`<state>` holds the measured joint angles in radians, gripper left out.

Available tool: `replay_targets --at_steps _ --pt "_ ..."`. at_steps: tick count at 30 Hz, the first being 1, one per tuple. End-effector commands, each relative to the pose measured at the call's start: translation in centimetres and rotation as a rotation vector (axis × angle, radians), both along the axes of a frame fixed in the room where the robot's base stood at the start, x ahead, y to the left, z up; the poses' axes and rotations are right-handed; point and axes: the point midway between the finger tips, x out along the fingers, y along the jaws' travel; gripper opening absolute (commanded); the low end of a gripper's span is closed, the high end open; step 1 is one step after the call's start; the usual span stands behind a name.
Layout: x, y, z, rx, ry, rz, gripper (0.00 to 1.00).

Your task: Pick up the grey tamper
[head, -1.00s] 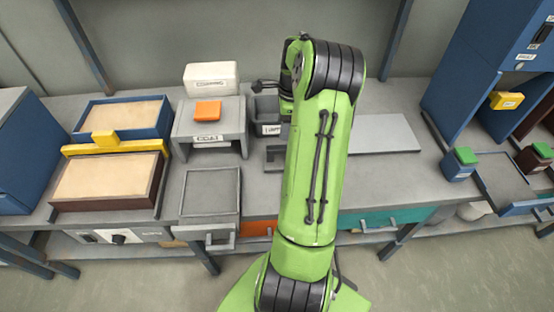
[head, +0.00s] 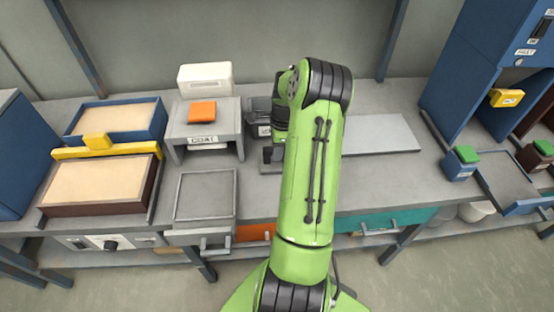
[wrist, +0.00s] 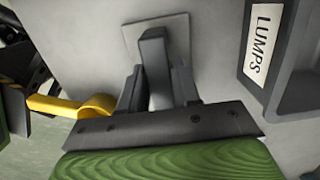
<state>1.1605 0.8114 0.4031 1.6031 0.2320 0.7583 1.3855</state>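The grey tamper (wrist: 152,48) shows in the wrist view as an upright-looking grey block over a paler square plate. My gripper (wrist: 157,75) has its two dark fingers on either side of the tamper, very close to it. I cannot tell whether they press on it. In the head view the tamper (head: 268,155) is partly visible just left of my green arm, on the bench below the lumps bin. My arm hides my fingers in that view.
The lumps bin (wrist: 284,45) is close on the right in the wrist view. A yellow handle-like piece (wrist: 75,105) lies to the left. A flat grey plate (head: 380,134) lies right of my arm.

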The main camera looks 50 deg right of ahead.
Motion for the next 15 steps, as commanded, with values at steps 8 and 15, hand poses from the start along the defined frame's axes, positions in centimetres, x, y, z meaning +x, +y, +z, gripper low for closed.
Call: replay_targets --at_steps 8,15 --pt "-0.01 -0.01 0.02 0.0 0.0 0.0 0.0" --pt "0.03 -0.03 0.08 -0.001 -0.001 0.0 0.0"
